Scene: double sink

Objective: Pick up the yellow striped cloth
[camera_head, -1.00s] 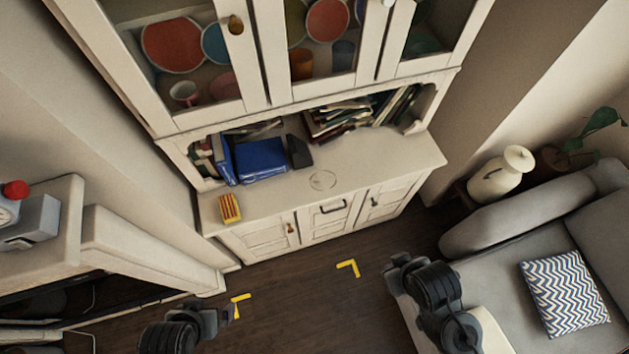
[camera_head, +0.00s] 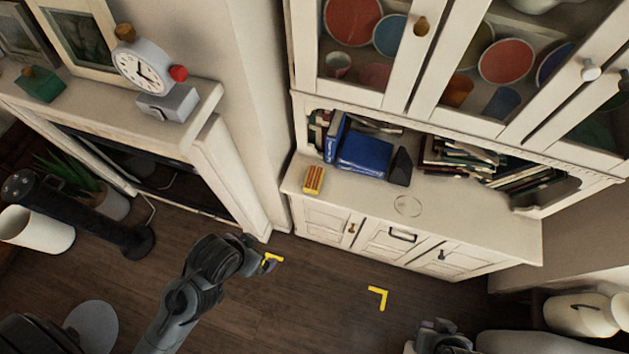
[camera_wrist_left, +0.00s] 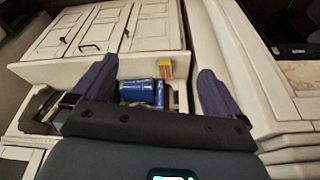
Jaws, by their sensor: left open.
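The yellow striped cloth (camera_head: 313,180) is a small folded yellow block with reddish stripes. It lies on the left end of the white cabinet's counter, near the front edge. In the left wrist view the cloth (camera_wrist_left: 165,68) appears between the spread fingers, some distance beyond them. My left gripper (camera_head: 268,263) is open and empty, in front of and below the counter's left end in the head view, apart from the cloth. In the left wrist view the left gripper (camera_wrist_left: 158,65) shows both fingers wide apart. The end of my right arm (camera_head: 441,336) shows at the bottom edge; its fingers cannot be made out.
The white cabinet (camera_head: 420,225) has blue books (camera_head: 364,153) behind the cloth and glass doors above. A mantel with a clock (camera_head: 143,68) stands to the left. The wooden floor (camera_head: 320,305) in front is open. A grey sofa (camera_head: 540,343) is at lower right.

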